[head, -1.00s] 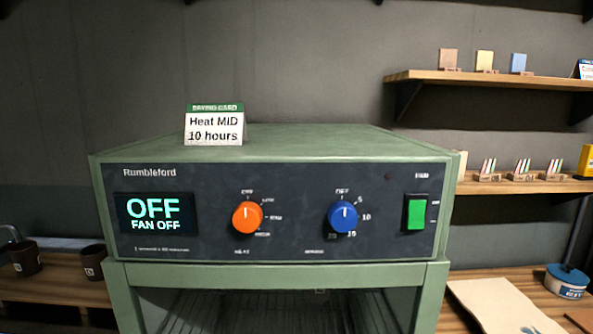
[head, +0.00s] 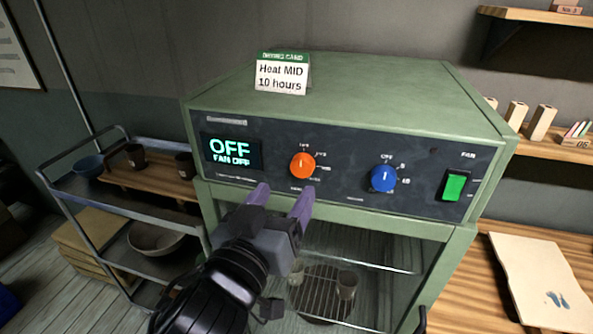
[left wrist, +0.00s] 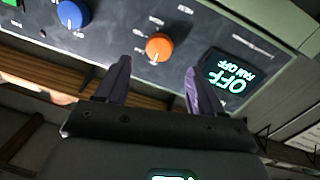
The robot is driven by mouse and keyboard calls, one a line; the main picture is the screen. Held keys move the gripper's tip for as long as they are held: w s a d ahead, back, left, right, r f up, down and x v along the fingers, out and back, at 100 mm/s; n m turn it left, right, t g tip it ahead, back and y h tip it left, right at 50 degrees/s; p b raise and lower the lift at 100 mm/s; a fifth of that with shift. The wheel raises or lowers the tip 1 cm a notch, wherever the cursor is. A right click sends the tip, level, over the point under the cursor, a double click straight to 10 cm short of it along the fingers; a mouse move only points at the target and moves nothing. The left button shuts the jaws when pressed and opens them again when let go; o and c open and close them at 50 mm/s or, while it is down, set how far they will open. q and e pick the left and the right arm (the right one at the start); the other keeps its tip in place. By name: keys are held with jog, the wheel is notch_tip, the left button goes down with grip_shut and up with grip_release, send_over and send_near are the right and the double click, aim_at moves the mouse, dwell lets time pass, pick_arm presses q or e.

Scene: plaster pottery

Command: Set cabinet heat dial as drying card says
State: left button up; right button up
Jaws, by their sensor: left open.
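The green drying cabinet (head: 400,90) has a dark front panel. Its orange heat dial (head: 302,165) has its white pointer up at OFF; the dial also shows in the left wrist view (left wrist: 159,47). The drying card (head: 283,73) stands on top and reads "Heat MID 10 hours". The display (head: 232,151) reads "OFF, FAN OFF". My left gripper (head: 283,200) is open and empty, just below and in front of the orange dial, apart from it. In the left wrist view the dial lies between and beyond the two fingers (left wrist: 155,82). My right gripper is not seen.
A blue dial (head: 383,178) and a green fan switch (head: 455,186) sit to the right on the panel. Below is the cabinet's glazed front with cups on a rack inside. A cart (head: 62,183) with bowls and cups stands left; a wooden table (head: 488,275) is right.

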aim_at(301, 170)
pick_arm(q)
jog(key=x, duration=0.6)
jog(key=shift+w+d, duration=0.1)
jog(key=shift+w, duration=0.15)
jog(key=c, duration=1.1)
jog(key=shift+o, duration=0.2)
jog(key=shift+p, duration=0.3)
